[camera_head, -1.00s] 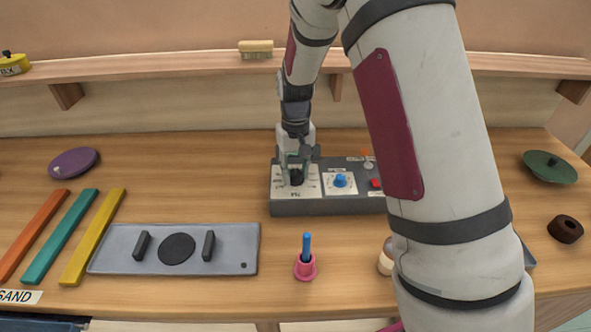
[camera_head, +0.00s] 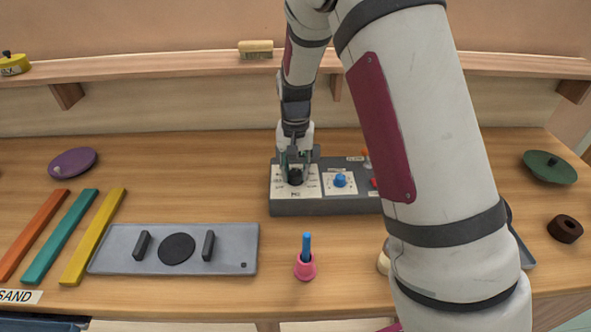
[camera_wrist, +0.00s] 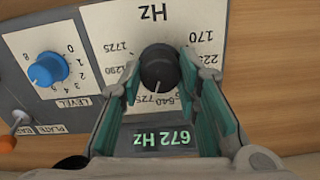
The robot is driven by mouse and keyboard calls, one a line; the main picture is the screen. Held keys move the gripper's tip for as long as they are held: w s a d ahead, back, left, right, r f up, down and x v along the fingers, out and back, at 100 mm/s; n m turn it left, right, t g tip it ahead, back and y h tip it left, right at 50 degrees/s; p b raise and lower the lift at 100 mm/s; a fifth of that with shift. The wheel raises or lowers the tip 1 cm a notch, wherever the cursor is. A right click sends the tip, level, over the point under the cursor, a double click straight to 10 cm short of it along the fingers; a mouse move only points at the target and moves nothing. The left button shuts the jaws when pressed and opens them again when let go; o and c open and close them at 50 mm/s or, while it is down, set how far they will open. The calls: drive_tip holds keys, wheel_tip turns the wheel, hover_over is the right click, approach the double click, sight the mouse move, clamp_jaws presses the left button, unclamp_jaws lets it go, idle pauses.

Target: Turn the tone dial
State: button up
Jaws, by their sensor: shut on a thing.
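The tone dial is a black knob (camera_wrist: 158,66) on a white panel marked Hz, with several numbers around it. In the head view the dial (camera_head: 296,178) sits at the left end of the grey control box (camera_head: 330,206). My gripper (camera_wrist: 160,72) reaches down over the dial, with a green-padded finger on each side, shut on it. A white line on the knob points toward the display, between the 640 and 725 marks. The display (camera_wrist: 163,139) reads 672 Hz, upside down in the wrist view.
A blue LEVEL knob (camera_wrist: 47,69) is beside the dial's panel. An orange-tipped switch (camera_wrist: 20,117) lies beyond it. A pink cup (camera_head: 305,267) with a blue stick and a grey plate (camera_head: 110,262) stand in front. My arm hides the box's right end.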

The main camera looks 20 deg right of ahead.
sight(295, 172)
drive_tip(key=shift+m, duration=0.6)
drive_tip(key=o, duration=1.2)
wheel_tip(295, 172, up, 12)
drive_tip(key=shift+r, duration=0.1)
